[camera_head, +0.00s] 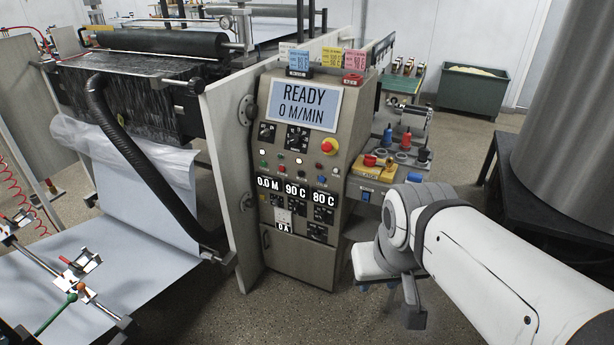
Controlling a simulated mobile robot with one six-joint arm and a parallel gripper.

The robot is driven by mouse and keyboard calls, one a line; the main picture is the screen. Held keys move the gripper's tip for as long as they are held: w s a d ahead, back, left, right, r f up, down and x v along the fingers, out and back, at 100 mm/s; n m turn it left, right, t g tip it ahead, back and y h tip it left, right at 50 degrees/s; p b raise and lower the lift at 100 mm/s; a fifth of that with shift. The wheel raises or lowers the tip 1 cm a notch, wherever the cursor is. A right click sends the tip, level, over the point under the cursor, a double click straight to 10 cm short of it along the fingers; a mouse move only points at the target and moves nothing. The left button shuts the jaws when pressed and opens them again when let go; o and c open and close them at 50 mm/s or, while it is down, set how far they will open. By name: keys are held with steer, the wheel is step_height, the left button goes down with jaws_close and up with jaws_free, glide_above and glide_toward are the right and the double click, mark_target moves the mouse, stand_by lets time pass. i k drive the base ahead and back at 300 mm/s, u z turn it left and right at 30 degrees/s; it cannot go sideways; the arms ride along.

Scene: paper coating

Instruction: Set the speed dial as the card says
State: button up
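The control cabinet (297,255) stands in the middle with its panel facing me. Its screen (305,103) reads READY, 0 M/MIN. Small readouts show 0.0 M (268,184), 90 C (295,190) and 80 C (324,198). Several small black dial plates sit above and below these readouts; their labels are too small to tell which is the speed dial or where it points. A blue card (299,60), a yellow card (331,56) and a pink card (354,59) stand on the cabinet top, their print mostly unreadable. My gripper (372,262) is low at right, apart from the panel; its fingers cannot be made out.
A red emergency button (327,146) sits on the panel's right side. A side bench (366,188) with bottles and small parts adjoins the cabinet. The coating machine with a black hose (140,155) is at left. A large grey cylinder (568,110) stands right.

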mark_target(297, 139)
steer(key=u, duration=0.1)
steer(key=i, duration=0.95)
steer(key=u, duration=0.15)
